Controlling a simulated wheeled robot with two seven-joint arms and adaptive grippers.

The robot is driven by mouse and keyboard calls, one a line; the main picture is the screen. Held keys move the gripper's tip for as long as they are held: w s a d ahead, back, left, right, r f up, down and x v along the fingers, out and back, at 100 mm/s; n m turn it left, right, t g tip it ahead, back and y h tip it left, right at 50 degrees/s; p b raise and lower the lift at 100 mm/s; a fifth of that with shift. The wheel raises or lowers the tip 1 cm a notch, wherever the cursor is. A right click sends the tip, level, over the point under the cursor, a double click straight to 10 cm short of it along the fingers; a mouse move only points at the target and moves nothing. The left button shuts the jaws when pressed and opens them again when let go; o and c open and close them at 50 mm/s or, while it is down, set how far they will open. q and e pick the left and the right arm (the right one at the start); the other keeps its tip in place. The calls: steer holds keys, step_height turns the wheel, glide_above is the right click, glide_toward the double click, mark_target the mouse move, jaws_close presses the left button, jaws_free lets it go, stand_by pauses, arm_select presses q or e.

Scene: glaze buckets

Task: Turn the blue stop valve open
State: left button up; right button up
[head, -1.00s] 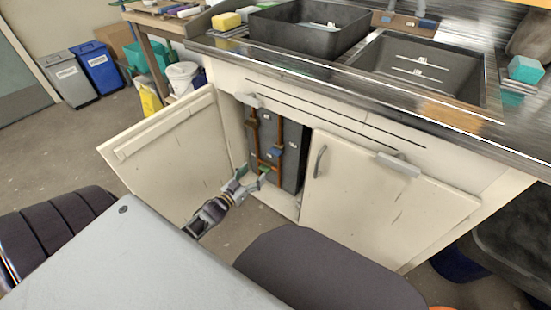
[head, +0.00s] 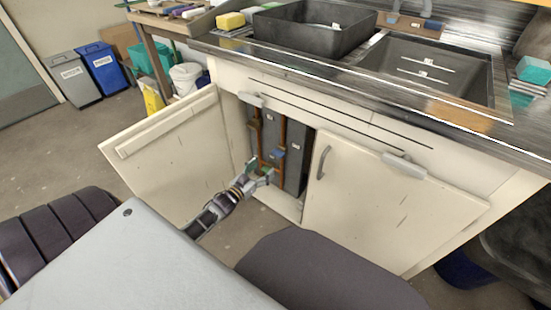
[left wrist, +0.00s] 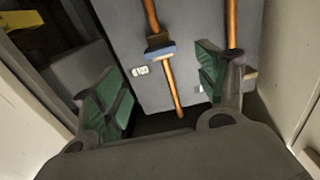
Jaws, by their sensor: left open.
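The blue stop valve (head: 278,153) is a small blue handle on a copper pipe inside the open cabinet under the sink. In the left wrist view the blue handle (left wrist: 160,52) sits on the pipe, ahead of and between my spread fingers and apart from them. My right gripper is not in view.
A cabinet door (head: 175,150) stands open at the left, and a right door (head: 385,205) is shut. A dark grey panel (left wrist: 190,60) stands behind the pipes. A second copper pipe (left wrist: 232,25) runs close to the right finger. Bins (head: 101,68) stand far left.

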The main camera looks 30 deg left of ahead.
mark_target(276, 155)
arm_select(q)
steer(key=w+b, duration=0.3)
steer(key=w, duration=0.6)
steer(key=shift+w+d+b, duration=0.35)
steer(key=shift+d+b, duration=0.05)
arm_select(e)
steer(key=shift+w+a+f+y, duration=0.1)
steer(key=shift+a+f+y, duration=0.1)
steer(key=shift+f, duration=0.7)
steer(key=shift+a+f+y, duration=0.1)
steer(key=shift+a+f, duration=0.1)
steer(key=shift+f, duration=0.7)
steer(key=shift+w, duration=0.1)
arm_select(q)
steer(key=c, duration=1)
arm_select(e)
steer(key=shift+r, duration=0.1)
